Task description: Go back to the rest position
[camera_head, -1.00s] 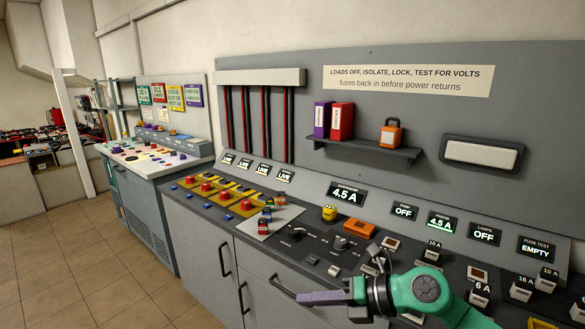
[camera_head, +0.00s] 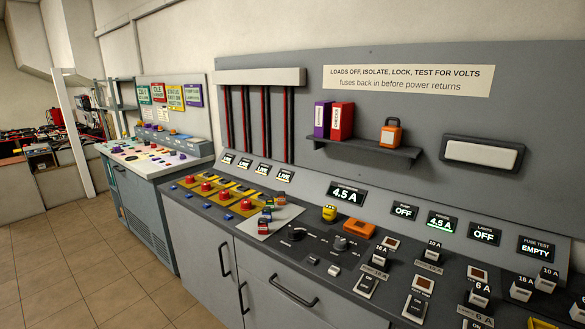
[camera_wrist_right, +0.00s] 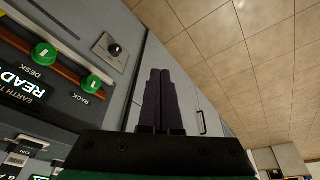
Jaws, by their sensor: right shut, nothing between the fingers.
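My right gripper (camera_wrist_right: 160,100) shows in the right wrist view. Its two dark fingers are together with nothing between them. It hangs in front of a grey cabinet front (camera_wrist_right: 183,75), close to the panel edge, and I cannot tell the exact gap. Neither gripper is in the head view, and my left gripper is in no view.
In the head view a grey control desk (camera_head: 325,255) carries switches, fuses and displays. A shelf (camera_head: 365,149) above holds two binders and an orange padlock (camera_head: 390,133). Green knobs (camera_wrist_right: 44,54) are left of the right gripper. The tiled floor (camera_head: 60,265) at left is clear.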

